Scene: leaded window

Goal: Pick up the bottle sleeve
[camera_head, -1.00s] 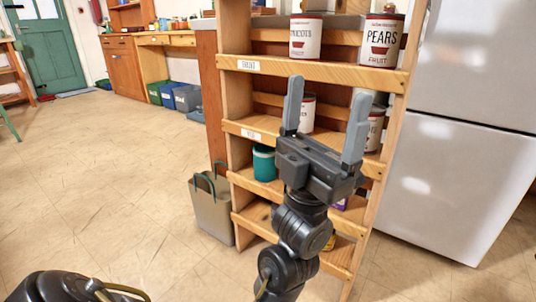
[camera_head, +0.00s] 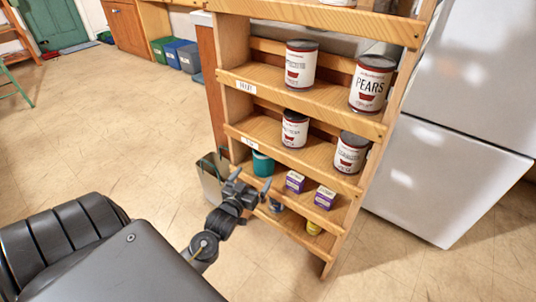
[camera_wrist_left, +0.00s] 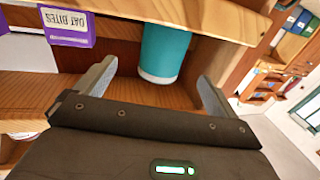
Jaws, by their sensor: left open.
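The bottle sleeve looks to be the teal cylinder (camera_head: 263,163) with a pale lower rim, standing at the left end of a lower shelf of the wooden rack. In the left wrist view the teal sleeve (camera_wrist_left: 165,50) shows ahead, between the two fingers in the picture. My left gripper (camera_head: 253,180) is open and empty, just in front of and slightly below the sleeve in the head view. I see no contact between its fingers and the sleeve. My right gripper is not in view.
A purple box (camera_wrist_left: 68,27) labelled "OAT BITES" stands beside the sleeve; another purple box (camera_head: 325,197) is further right. Cans, including pears (camera_head: 371,86), fill the shelves above.

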